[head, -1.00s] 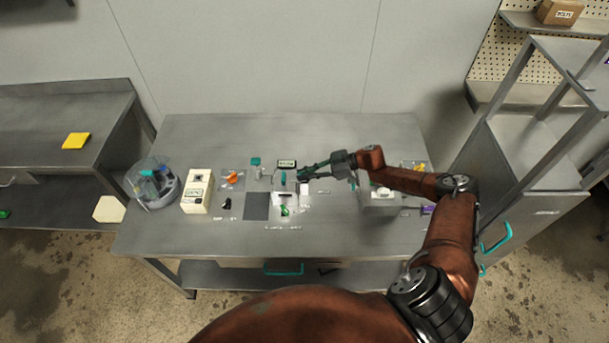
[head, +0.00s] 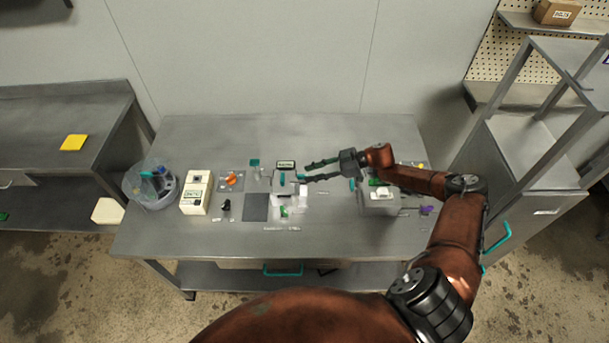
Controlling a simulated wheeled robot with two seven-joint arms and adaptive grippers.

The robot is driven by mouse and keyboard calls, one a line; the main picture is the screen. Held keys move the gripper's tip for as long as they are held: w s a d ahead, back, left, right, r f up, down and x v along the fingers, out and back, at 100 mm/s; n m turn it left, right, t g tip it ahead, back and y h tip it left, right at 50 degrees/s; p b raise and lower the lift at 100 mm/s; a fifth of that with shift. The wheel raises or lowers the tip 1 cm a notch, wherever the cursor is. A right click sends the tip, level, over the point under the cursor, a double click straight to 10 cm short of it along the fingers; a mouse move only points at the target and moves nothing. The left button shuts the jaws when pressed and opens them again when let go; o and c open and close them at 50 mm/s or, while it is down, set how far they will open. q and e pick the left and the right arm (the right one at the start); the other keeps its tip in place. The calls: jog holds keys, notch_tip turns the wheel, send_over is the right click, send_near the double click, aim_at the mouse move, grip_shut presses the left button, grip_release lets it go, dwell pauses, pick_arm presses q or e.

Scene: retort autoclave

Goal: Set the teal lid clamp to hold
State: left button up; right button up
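My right gripper (head: 307,172) reaches in from the right above the table, its two dark fingers spread apart with nothing visible between them. Its fingertips point left. A small teal piece (head: 300,176) shows right by the lower fingertip; I cannot tell whether they touch. An upright teal bar (head: 282,180) stands a little left of it. Another teal part (head: 254,162) sits further left, and one more (head: 352,184) is below the gripper's wrist. At this size I cannot read which teal part is the lid clamp or its setting. My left gripper is not in view.
The steel table (head: 200,135) also carries a clear round vessel (head: 150,185), a cream box (head: 196,192), an orange knob (head: 231,178), a black switch (head: 226,205), a small display (head: 286,165) and a grey box (head: 378,203) at right. The table's back strip is clear.

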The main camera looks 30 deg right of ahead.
jog(key=v, duration=0.8)
jog(key=shift+d, duration=0.15)
